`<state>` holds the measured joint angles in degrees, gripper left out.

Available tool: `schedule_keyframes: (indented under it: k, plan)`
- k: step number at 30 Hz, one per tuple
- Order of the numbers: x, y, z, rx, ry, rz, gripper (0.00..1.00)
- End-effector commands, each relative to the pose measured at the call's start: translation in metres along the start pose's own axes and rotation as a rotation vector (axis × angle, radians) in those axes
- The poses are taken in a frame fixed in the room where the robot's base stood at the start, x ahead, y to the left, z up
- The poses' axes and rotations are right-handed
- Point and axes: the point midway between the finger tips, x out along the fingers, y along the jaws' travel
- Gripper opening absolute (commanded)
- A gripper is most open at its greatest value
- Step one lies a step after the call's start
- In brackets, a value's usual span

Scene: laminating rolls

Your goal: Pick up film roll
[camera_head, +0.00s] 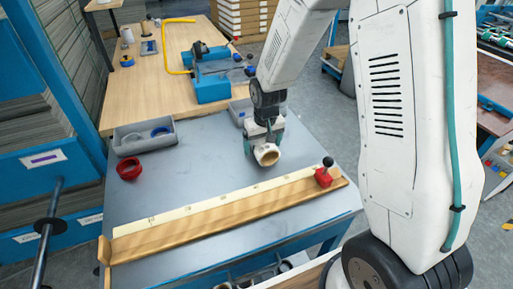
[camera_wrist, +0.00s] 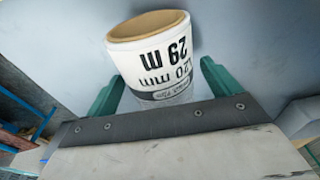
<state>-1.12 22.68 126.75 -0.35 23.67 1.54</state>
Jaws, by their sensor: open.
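The film roll (camera_head: 267,156) is white with a tan core and stands at the grey table's right half. In the wrist view the roll (camera_wrist: 155,62) shows black print, "29 m" and "120 mm" upside down. My gripper (camera_head: 262,146) is right at the roll, its teal fingers pointing down. In the wrist view the open fingers of my gripper (camera_wrist: 162,84) stand on either side of the roll, with a small gap showing near each. The roll's lower end is partly hidden by the gripper's dark plate.
A wooden ledge with a pale ruler strip (camera_head: 215,205) runs along the table's front, with a red black-knobbed block (camera_head: 323,177) at its right end. A red ring (camera_head: 129,169) and a grey bin (camera_head: 144,138) lie left. Bare grey tabletop (camera_head: 205,160) lies between.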

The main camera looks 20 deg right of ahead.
Motion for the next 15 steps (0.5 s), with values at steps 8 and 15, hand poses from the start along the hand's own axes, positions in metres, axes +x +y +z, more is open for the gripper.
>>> schedule_keyframes:
  k: [8, 15]
  plan:
    - [0.0063, 0.0001, -0.0003, 0.0, 0.001, 0.0, 0.89]
    - [0.0061, -0.0008, -0.0002, -0.001, 0.001, 0.0, 0.37]
